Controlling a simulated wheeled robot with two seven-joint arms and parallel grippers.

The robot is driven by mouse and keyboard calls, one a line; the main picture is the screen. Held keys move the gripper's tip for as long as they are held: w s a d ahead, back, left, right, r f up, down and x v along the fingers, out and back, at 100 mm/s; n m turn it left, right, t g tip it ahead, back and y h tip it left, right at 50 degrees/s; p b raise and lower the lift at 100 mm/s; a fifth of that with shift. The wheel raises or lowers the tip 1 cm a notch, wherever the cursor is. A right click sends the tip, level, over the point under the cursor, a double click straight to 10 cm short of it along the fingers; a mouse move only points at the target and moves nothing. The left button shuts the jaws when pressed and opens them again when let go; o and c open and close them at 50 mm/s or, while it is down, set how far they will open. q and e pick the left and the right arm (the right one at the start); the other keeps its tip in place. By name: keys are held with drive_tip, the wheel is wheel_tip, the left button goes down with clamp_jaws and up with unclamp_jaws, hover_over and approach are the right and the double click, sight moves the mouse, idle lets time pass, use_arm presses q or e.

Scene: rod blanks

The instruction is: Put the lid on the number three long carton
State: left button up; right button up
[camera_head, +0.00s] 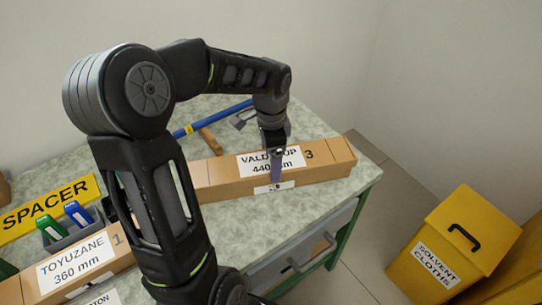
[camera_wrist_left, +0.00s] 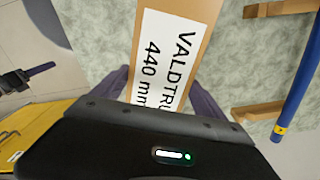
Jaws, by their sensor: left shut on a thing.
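The number three long carton (camera_head: 225,180) lies along the right part of the table. It is brown, with a small white label on its front side. A brown top piece, which looks like its lid (camera_head: 330,152), bears the label "VALDTRUP 440 mm" and a 3 and lies along the carton's top. My left gripper (camera_head: 277,168) is over the carton's middle, fingers pointing down. In the left wrist view its fingers (camera_wrist_left: 158,88) straddle the labelled brown top (camera_wrist_left: 190,35), one on each side, shut on it. I cannot tell whether the lid is fully seated. My right gripper is not seen.
Carton number one (camera_head: 110,255), labelled "TOYUZANE 360 mm", lies front left. A yellow SPACER sign (camera_head: 50,208) and a grey tray with green and blue items stand behind it. A blue rod (camera_head: 215,118) lies at the back. A yellow bin (camera_head: 450,240) stands right of the table.

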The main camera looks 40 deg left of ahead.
use_arm(q)
drive_tip(key=shift+f+b, duration=0.45)
drive_tip(key=shift+f, duration=0.25)
drive_tip(key=o, duration=1.4)
drive_tip(key=shift+c, duration=0.2)
wheel_tip(320, 180, up, 8)
drive_tip(key=shift+f, duration=0.1)
